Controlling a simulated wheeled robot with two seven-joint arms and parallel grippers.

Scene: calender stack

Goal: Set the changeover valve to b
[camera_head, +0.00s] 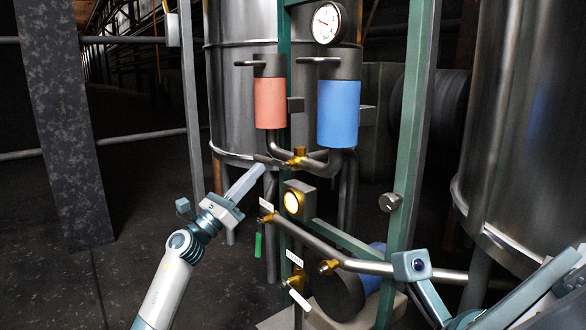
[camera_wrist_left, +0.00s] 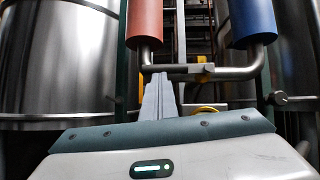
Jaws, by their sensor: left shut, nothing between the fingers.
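The changeover valve has a brass body (camera_head: 297,158) on the pipe between the red and blue canisters. A dark lever (camera_head: 269,161) extends left from it, roughly level. The brass body also shows in the left wrist view (camera_wrist_left: 204,72), right of my fingers. My left gripper (camera_head: 262,167) is shut and empty, its fingers pointing up and right, with the tips close to the lever. In the left wrist view the fingertips (camera_wrist_left: 160,76) overlap the lever's outer end; I cannot tell whether they touch. Letter marks on the valve are not readable. My right gripper is not clearly in view.
The red canister (camera_head: 270,102) and blue canister (camera_head: 338,112) hang above, with a gauge (camera_head: 326,22) higher. A green post (camera_head: 412,130) stands right. Floor left is open.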

